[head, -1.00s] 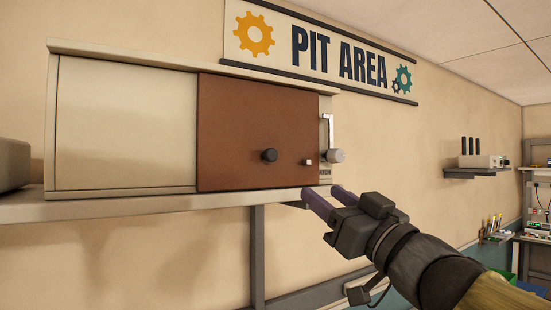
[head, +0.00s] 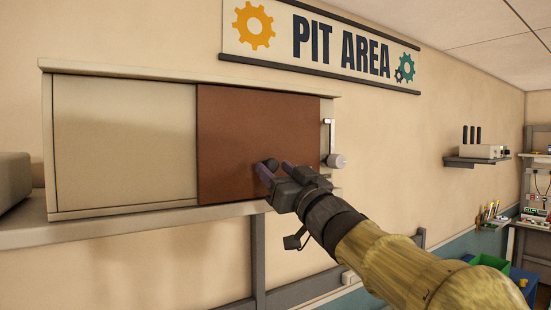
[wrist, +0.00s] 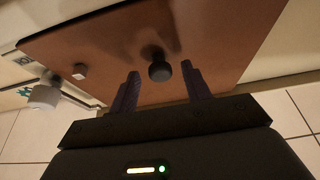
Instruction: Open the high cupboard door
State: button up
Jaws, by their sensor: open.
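The high cupboard (head: 125,143) is a cream box on a wall shelf, with a brown door (head: 232,135) on its right part. The door lies flat against the cupboard front. A round black knob (head: 271,163) sits on the door's lower middle; it also shows in the wrist view (wrist: 160,72). My gripper (head: 274,168) is at the knob. In the wrist view my gripper (wrist: 160,82) is open, one finger on each side of the knob, with gaps visible.
A grey round knob (head: 337,161) and a metal handle (head: 330,134) are at the cupboard's right end. The shelf (head: 130,230) runs under the cupboard, with a bracket (head: 258,255) below. A small wall shelf (head: 476,161) is farther right.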

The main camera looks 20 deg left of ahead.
jog(key=shift+w+a+r, duration=0.2)
jog(key=shift+w+a, duration=0.15)
jog(key=shift+c, duration=0.5)
grip_shut()
